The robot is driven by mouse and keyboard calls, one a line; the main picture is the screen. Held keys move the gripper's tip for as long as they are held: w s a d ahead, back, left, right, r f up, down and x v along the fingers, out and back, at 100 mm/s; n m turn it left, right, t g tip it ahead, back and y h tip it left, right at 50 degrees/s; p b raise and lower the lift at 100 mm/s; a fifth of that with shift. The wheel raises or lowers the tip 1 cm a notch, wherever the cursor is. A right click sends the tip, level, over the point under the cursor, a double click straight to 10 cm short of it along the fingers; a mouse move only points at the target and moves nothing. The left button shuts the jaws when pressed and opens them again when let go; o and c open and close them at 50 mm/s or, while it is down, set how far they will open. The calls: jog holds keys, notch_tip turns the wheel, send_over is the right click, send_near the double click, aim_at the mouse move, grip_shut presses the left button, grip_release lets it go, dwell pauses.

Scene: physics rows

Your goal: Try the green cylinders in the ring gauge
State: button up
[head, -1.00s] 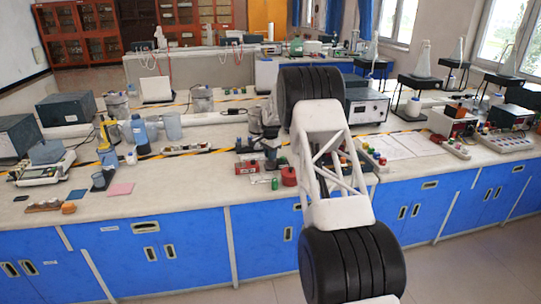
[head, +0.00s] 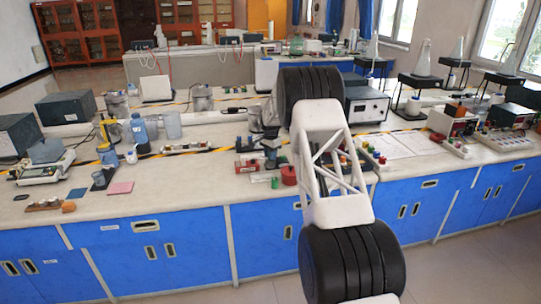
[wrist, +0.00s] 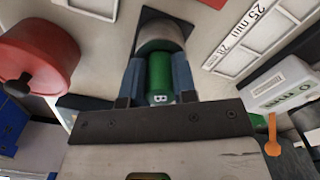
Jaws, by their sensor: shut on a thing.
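My gripper (wrist: 160,88) is shut on a green cylinder (wrist: 159,72), with one blue-grey finger on either side. The cylinder's near end carries a pale letter that looks like B. A grey round piece (wrist: 162,34) lies right beyond the cylinder over a dark square patch; I cannot tell whether the two touch or whether this is the ring gauge. In the head view my gripper (head: 271,161) is small and dark, low over the bench. A small green piece (head: 275,183) shows just below it; I cannot tell whether it is the held cylinder.
A red round thing with a dark knob (wrist: 38,55) stands close left in the wrist view. Bare bench (head: 190,185) lies left of the gripper.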

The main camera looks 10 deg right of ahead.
jog(key=shift+f, duration=0.15)
jog(key=o, duration=1.3)
jog(key=shift+o, duration=0.2)
jog(key=shift+r, duration=4)
jog(key=shift+r, duration=0.15)
